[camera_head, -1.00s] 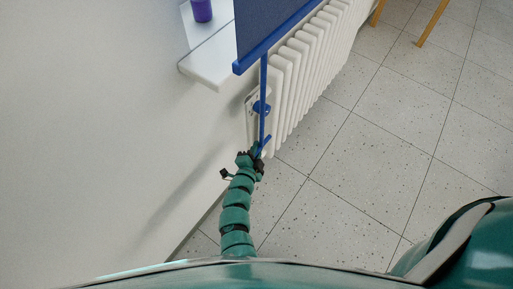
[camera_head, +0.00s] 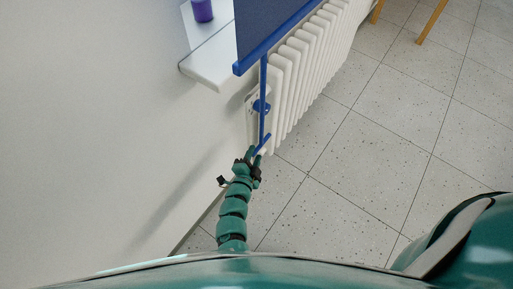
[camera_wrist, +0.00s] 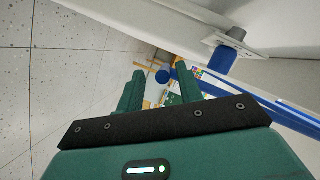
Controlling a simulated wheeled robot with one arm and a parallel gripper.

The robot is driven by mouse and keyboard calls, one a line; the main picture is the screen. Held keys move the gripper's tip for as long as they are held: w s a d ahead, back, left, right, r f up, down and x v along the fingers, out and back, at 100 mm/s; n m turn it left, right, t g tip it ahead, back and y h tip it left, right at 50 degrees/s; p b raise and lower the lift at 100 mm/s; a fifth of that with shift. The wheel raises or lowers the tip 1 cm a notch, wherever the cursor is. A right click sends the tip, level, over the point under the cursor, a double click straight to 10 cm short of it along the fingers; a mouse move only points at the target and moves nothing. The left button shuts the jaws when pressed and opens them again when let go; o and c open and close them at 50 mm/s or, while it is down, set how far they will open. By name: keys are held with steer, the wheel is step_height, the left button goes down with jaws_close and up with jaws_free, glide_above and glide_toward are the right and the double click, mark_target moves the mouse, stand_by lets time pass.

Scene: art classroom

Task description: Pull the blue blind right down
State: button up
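The blue blind (camera_head: 265,25) hangs at the top of the head view, with its blue bottom rail (camera_head: 262,52) just past the white sill. A blue pull rod (camera_head: 263,95) hangs from the rail and ends in a short crossbar handle (camera_head: 263,143). My gripper (camera_head: 253,153) is just below and left of the handle. In the wrist view my gripper's two green fingers (camera_wrist: 160,92) are apart, with nothing clasped between them. A round blue end, apparently the handle's (camera_wrist: 162,76), shows beyond the gap. Whether a finger touches the handle cannot be told.
A white radiator (camera_head: 305,60) stands behind the rod along the wall. A blue fitting on a white plate (camera_wrist: 228,55) is close by on the right in the wrist view. A purple cup (camera_head: 202,10) stands on the sill (camera_head: 212,65).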

steer(key=p+v, duration=0.4)
steer(key=v, duration=0.9)
steer(key=shift+s+p, duration=0.3)
steer(key=shift+p, duration=0.05)
steer(key=shift+a+r, duration=0.1)
steer(key=shift+r, duration=0.05)
